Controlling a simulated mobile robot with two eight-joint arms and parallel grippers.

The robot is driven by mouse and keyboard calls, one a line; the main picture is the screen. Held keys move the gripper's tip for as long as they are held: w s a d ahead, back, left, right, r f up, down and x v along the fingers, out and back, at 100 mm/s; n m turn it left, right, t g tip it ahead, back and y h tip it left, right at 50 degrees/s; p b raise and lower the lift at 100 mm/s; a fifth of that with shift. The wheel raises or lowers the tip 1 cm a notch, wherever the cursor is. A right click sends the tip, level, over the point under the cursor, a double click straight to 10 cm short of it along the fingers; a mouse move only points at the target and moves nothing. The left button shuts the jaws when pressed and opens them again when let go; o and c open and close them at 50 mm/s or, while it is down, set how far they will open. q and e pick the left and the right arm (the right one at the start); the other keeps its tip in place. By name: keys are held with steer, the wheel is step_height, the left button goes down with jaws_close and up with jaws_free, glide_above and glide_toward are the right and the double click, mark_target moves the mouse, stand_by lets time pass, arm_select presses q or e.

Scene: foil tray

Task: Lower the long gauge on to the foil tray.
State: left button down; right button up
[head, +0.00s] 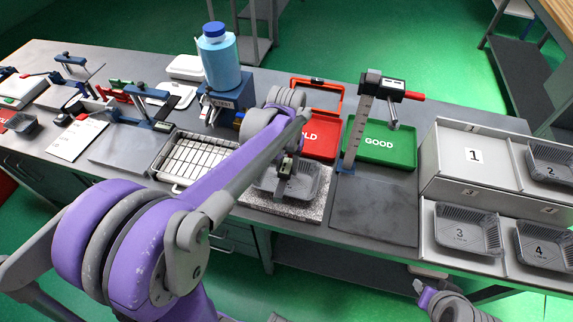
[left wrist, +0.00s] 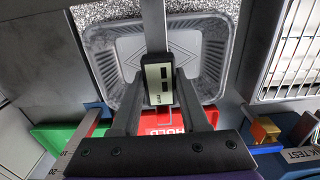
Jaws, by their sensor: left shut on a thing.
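My left gripper (head: 287,168) is shut on the long gauge, a dark body with a small display (left wrist: 160,80) and a grey beam (left wrist: 153,25). The gauge sits between the two fingers in the left wrist view. The foil tray (left wrist: 104,62) is a grey ribbed rectangular tray directly below the gauge; it also shows in the head view (head: 316,182), partly hidden by my left arm. I cannot tell whether the gauge touches the tray. Part of my right arm shows at the lower right of the head view; its fingers are not clear.
The foil tray stands on a speckled slab (head: 305,211). A tall height gauge (head: 360,120) stands right of it, near the green GOOD tray (head: 405,152). The red HOLD tray (head: 325,148) is behind. A wire-grid tray (head: 160,165) is left. The dark mat (head: 375,210) has clear room.

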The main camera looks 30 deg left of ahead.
mark_target(287, 166)
arm_select(q)
steer(key=shift+f, duration=0.4)
steer(key=shift+c, duration=1.7)
jaws_free()
step_height(287, 166, up, 11)
steer(key=shift+f, duration=0.1)
steer(key=s+d+f+m+t, duration=0.1)
steer(key=s+d+f+t, duration=0.2)
steer(key=s, duration=0.4)
steer(key=s+d+f+m+t, duration=0.1)
steer(key=s+d+f+t, duration=0.1)
steer(key=s+f, duration=0.4)
steer(key=shift+s+d+f+m+t, duration=0.3)
steer(key=shift+s+d+t, duration=0.15)
steer(key=shift+d, duration=0.45)
